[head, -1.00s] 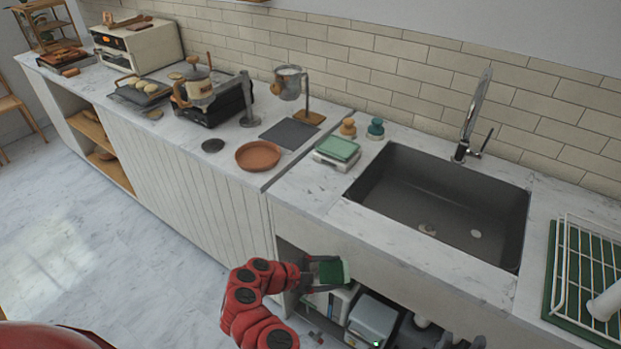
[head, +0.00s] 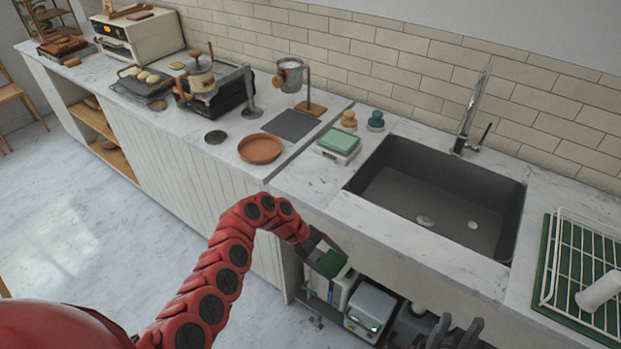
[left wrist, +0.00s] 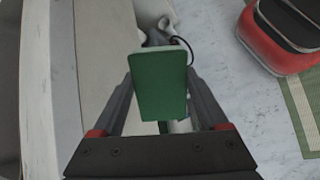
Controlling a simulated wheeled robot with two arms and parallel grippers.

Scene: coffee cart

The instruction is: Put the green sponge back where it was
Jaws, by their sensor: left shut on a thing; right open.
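The green sponge (head: 331,263) is held in my left gripper (head: 325,254), in front of the open space below the sink counter. In the left wrist view the sponge (left wrist: 160,85) shows its flat green face, with a thin pale edge at the top, between the two fingers of my left gripper (left wrist: 160,90). Its far side is hidden. My right gripper (head: 458,320) shows only as two dark, parted fingertips at the bottom edge of the head view, with nothing seen between them.
A white box (head: 341,288) and a grey appliance (head: 370,308) with a green light stand in the open shelf below the counter. Above are the dark sink (head: 400,190) and a teal block (head: 339,141) on a white scale. A drying rack (head: 565,262) stands at right.

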